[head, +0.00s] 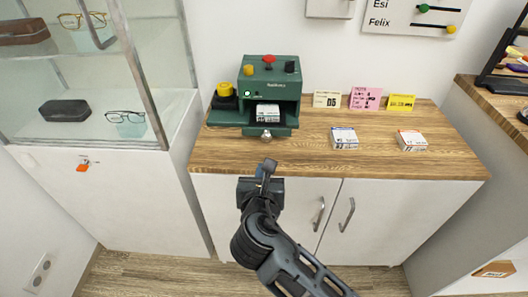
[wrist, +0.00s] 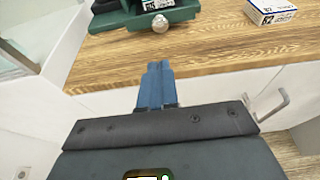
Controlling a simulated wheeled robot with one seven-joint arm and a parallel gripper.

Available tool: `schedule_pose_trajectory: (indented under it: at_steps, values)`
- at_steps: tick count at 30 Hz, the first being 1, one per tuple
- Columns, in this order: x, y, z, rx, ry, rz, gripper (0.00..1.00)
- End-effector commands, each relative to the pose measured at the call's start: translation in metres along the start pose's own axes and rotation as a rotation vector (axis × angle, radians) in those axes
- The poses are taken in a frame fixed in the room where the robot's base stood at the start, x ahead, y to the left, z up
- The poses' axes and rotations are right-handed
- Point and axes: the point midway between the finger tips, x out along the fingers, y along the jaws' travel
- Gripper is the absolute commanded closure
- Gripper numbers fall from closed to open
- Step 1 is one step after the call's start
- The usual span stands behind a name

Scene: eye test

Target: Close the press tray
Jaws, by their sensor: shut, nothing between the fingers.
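The green press (head: 272,72) stands on the wooden counter in the head view. Its green tray (head: 285,127) sticks out at the front, open, with a silver round knob (head: 265,136) on its front face. A small white block with dark print (head: 268,110) sits in the tray. My gripper (head: 267,167) is shut and empty, in front of the counter's front edge and apart from the knob. In the wrist view, the blue fingertips (wrist: 157,72) are together, pointing toward the knob (wrist: 161,23) and the tray (wrist: 120,19). The tray's rear is hidden inside the press.
A yellow-topped black item (head: 225,94) stands left of the press. Two small boxes (head: 344,139) (head: 412,141) lie on the counter to the right. Cards (head: 365,99) stand behind them. A glass display case (head: 150,70) is on the left. Counter space before the tray is clear.

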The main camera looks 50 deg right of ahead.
Motion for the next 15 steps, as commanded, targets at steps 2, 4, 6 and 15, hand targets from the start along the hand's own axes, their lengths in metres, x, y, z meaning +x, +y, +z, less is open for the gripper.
schedule_pose_trajectory:
  at_steps: [2,4,6,15]
  values:
    - [0.013,-0.001,0.0,0.0,-0.002,-0.005,1.0]
    - [0.026,-0.001,0.001,0.002,-0.002,-0.005,1.0]
    - [0.04,-0.001,0.001,0.002,-0.004,-0.005,1.0]
    - [0.097,-0.001,0.003,0.002,-0.004,-0.004,1.0]
